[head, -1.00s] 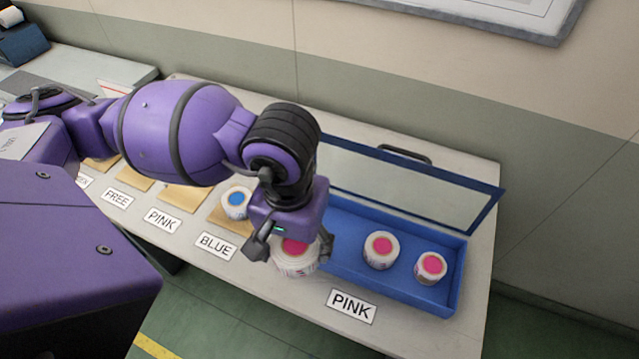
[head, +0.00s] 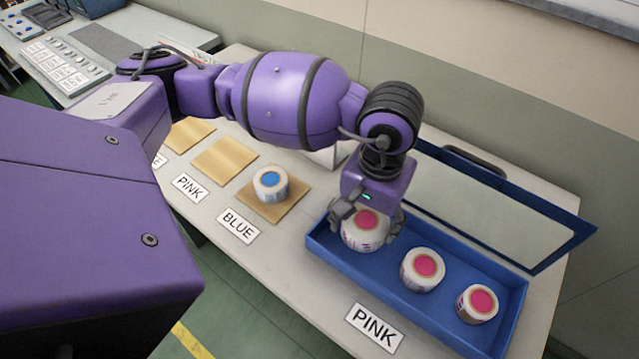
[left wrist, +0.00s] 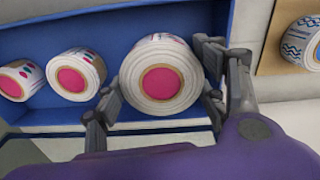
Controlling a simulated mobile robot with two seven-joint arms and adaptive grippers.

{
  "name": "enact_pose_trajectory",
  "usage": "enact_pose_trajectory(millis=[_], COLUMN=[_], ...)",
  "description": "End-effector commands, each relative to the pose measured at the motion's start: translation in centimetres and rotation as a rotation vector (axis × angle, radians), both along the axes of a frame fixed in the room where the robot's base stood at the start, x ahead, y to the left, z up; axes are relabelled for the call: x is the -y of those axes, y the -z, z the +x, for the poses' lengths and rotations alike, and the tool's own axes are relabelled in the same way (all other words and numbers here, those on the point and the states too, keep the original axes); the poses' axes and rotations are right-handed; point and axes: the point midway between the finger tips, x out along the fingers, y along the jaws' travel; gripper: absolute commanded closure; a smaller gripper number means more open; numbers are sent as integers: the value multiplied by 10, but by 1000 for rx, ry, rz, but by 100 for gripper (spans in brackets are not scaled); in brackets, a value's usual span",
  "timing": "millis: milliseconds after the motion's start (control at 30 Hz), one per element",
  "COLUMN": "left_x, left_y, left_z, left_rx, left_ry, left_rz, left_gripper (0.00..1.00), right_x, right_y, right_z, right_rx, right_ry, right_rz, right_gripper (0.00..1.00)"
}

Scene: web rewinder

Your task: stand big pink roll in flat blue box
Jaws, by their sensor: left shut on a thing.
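The big pink roll (head: 364,230) is upright, white with a pink core, at the left end of the flat blue box (head: 440,322). My left gripper (head: 368,215) is shut on this roll from above. In the left wrist view the fingers (left wrist: 163,92) sit on both sides of the big roll (left wrist: 160,75), with the blue box (left wrist: 115,32) around it. I cannot tell whether its base touches the box floor. Two smaller pink rolls, one in the middle (head: 422,269) and one at the right (head: 477,304), stand in the same box. My right gripper is not in view.
The box's clear-windowed lid (head: 490,215) stands open behind it. A blue-cored roll (head: 270,184) stands on a tan pad to the left, beside a BLUE label (head: 238,226). A PINK label (head: 374,327) lies before the box. An empty tan pad (head: 225,161) lies farther left.

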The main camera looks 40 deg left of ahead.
Motion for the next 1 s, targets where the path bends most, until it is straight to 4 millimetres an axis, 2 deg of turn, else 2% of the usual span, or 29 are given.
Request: enact_pose_trajectory(millis=[67,267,633,667,700,800,1000], left_x=[1,1,1,1,1,1,1], left_y=[8,36,41,40,39,39,38], left_z=[6,5,6,6,6,6,6], left_rx=[0,0,2,2,2,3,4], left_ry=[-1,0,1,1,1,1,1], left_rz=[1,1,0,0,0,0,-1], left_gripper=[68,68,68,31,26,16,16], right_x=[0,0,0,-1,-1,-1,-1], right_y=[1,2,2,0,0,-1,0], right_z=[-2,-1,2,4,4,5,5], right_rx=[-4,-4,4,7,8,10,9], right_ry=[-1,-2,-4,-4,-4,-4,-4], right_rz=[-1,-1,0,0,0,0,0], right_gripper=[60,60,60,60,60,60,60])
